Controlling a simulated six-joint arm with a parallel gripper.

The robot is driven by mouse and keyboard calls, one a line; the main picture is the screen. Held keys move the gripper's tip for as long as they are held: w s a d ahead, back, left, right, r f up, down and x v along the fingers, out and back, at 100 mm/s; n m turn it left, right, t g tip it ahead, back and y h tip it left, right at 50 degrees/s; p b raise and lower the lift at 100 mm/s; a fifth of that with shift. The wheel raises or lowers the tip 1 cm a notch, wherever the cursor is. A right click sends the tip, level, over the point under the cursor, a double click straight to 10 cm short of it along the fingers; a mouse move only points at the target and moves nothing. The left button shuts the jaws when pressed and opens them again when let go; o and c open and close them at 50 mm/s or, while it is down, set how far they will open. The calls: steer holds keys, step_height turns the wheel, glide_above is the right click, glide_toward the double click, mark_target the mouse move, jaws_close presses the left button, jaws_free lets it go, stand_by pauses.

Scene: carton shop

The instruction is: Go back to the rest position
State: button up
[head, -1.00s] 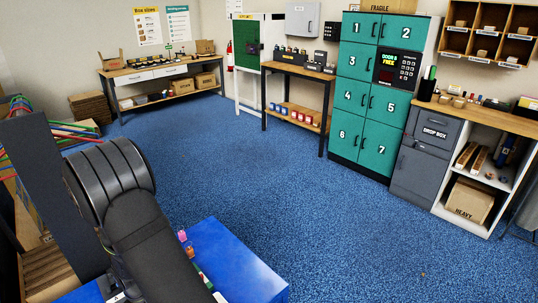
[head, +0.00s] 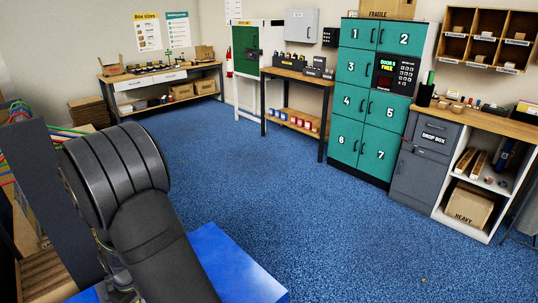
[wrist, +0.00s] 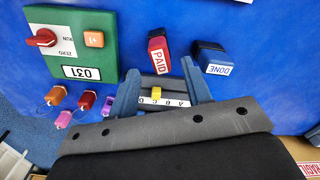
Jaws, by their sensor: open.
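My gripper (wrist: 161,78) shows in the wrist view with its two blue fingers apart and nothing held between them. Beyond the fingers lies a small dark block with a lettered strip and a yellow slider (wrist: 156,93); I cannot tell the gap to it. In the head view my bent arm fills the lower left and hides the gripper.
On the blue bench top (head: 237,266) are a green switch panel (wrist: 72,49), a PAID stamp (wrist: 158,52), a DONE stamp (wrist: 214,58) and several coloured tags (wrist: 66,117). Teal lockers (head: 371,108) and a grey drop box (head: 421,170) stand beyond. The blue floor (head: 290,190) is clear.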

step_height(320, 180, up, 4)
steer(key=shift+f, duration=0.1)
step_height(320, 180, down, 12)
steer(key=shift+r, duration=0.15)
steer(key=r, duration=0.2)
steer(key=d+r, duration=0.1)
steer(key=r, duration=0.2)
steer(key=shift+w, duration=0.2)
steer(key=w+d+r, duration=0.4)
steer(key=d+r, duration=0.2)
steer(key=d, duration=0.5)
steer(key=w+d+f+m, duration=0.3)
steer(key=w+d+m, duration=0.3)
steer(key=d, duration=0.6)
steer(key=w+d+f+m, duration=0.3)
steer(key=w+d+m, duration=0.4)
steer(key=d, duration=0.5)
steer(key=shift+w+d+f+m, duration=0.2)
steer(key=shift+w+d+m, duration=0.15)
steer(key=shift+w, duration=0.45)
steer(key=shift+a, duration=0.1)
